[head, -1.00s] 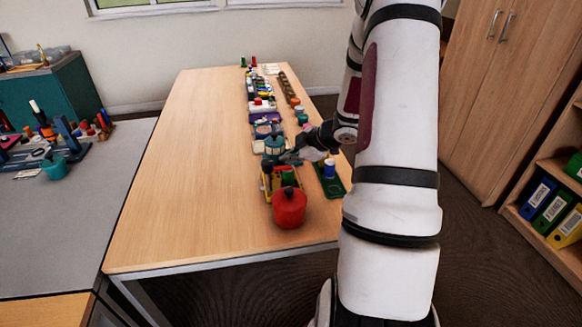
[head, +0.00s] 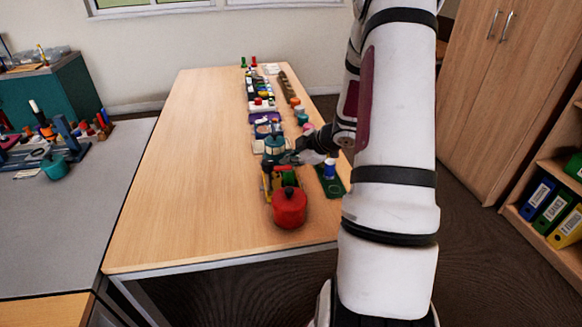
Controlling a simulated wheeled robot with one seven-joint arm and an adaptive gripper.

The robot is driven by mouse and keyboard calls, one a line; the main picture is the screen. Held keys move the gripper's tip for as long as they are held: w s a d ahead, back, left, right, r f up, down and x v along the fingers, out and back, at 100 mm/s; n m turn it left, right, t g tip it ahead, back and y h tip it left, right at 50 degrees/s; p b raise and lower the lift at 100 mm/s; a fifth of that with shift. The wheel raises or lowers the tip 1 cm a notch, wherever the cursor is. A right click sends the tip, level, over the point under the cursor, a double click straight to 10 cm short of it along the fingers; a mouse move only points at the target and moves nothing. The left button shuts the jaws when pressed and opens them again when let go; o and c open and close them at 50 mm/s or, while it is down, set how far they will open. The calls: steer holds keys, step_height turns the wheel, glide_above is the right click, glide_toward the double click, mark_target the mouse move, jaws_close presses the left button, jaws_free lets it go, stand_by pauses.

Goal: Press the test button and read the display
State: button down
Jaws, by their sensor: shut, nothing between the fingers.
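My gripper (head: 289,158) is shut and empty. It points left over the row of objects on the wooden table (head: 190,180), just behind the red pot and close to the teal pot-like object (head: 274,146). Its tips are small and dark here, and I cannot tell whether they touch anything. I cannot make out a test button or a display among the small objects. My arm hides part of the table's right side.
A red pot (head: 290,208) stands at the near end of the row, with a yellow item (head: 267,183) behind it. A green tray (head: 331,187) with a blue-and-white piece lies to the right. The table's left half is clear. A grey table (head: 80,230) adjoins it.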

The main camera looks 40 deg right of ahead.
steer(key=shift+f, duration=0.3)
steer(key=shift+r, duration=0.15)
stand_by(0.5)
steer(key=shift+r+p, duration=0.75)
steer(key=shift+p, duration=0.25)
step_height(320, 180, up, 5)
steer(key=p, duration=0.5)
steer(key=shift+p, duration=0.35)
steer(key=shift+r, duration=0.1)
